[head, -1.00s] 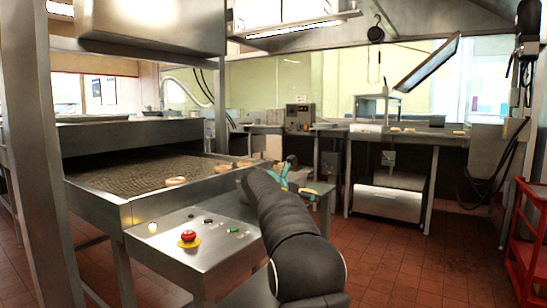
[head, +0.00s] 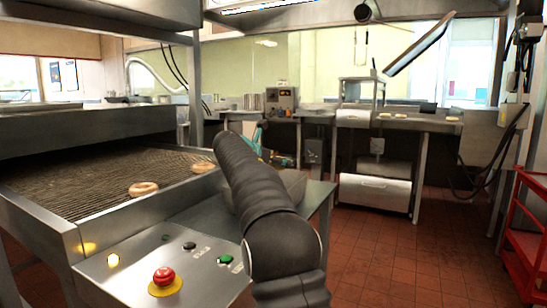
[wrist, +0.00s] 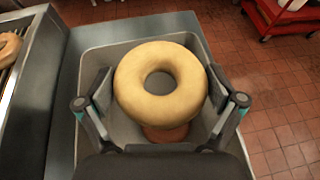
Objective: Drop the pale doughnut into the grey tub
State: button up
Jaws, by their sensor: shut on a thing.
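The pale doughnut (wrist: 132,95) is between the two fingers of my gripper (wrist: 160,86) in the wrist view, its hole facing the camera. My gripper is shut on its left and right sides. The grey tub (wrist: 100,53) lies beneath, its rim around the doughnut's outline. A brownish thing (wrist: 165,134) shows in the tub, partly covered by the doughnut. In the head view my arm hides the doughnut and most of my gripper; part of the tub (head: 293,183) shows right of the arm.
Doughnuts (head: 143,189) lie on the mesh conveyor (head: 85,185) at left. A control panel with a red button (head: 163,277) is in front of it. A red cart (head: 525,240) stands at right. Tiled floor (head: 400,225) is clear between.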

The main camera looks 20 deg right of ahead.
jog(key=shift+f+b, duration=1.7)
jog(key=shift+f, duration=0.3)
jog(key=o, duration=0.8)
jog(key=v, duration=1.2)
jog(key=shift+a, duration=0.15)
